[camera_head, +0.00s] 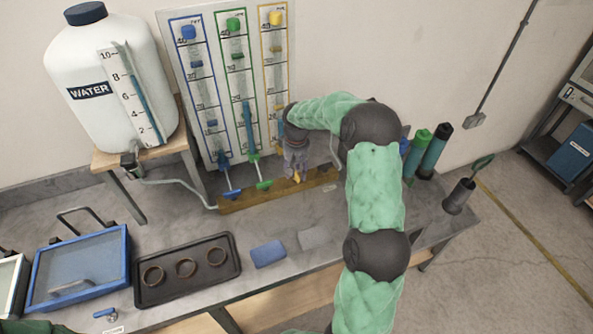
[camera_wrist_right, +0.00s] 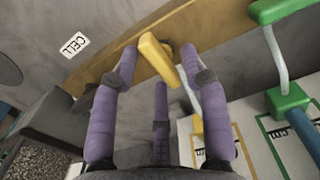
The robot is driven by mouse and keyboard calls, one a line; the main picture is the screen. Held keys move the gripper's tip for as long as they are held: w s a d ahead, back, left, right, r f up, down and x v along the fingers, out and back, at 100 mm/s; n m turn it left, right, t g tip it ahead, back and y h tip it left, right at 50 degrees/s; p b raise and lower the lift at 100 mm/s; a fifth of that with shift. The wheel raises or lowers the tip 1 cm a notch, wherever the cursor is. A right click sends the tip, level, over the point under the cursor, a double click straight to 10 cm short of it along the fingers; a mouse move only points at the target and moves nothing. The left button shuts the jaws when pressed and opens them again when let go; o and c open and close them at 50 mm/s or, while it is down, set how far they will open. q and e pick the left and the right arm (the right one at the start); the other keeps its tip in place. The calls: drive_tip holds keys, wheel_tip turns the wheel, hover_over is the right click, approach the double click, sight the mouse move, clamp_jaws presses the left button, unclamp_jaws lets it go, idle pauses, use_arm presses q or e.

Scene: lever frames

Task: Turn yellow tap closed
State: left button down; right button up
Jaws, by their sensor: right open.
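The yellow tap (camera_head: 297,178) is on the wooden board (camera_head: 232,204) at the foot of the yellow-framed gauge. In the right wrist view, its yellow handle (camera_wrist_right: 158,58) lies slanted between my purple fingertips. My right gripper (camera_head: 296,168) is open, pointing down over the tap, with fingers on either side of the handle. I cannot tell whether a finger touches it. The gripper hides part of the tap in the head view. My left gripper is not in view.
A green tap (camera_head: 264,185) and a blue tap (camera_head: 233,193) stand left of the yellow one. The gauge panel (camera_head: 173,50) rises close behind. A tray (camera_head: 226,262) with rings, a blue block (camera_head: 268,254) and a grey block (camera_head: 314,237) lie in front.

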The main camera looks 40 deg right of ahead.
clamp_jaws()
drive_tip(key=m, duration=0.4)
drive_tip(key=shift+s, duration=0.1)
drive_tip(key=m, duration=0.5)
drive_tip(key=shift+s, duration=0.1)
drive_tip(key=m, duration=0.4)
drive_tip(key=shift+s+m, duration=0.1)
drive_tip(key=shift+m, duration=0.2)
drive_tip(key=shift+a+m, duration=0.15)
drive_tip(key=shift+m, duration=1.95)
drive_tip(key=shift+s, duration=0.1)
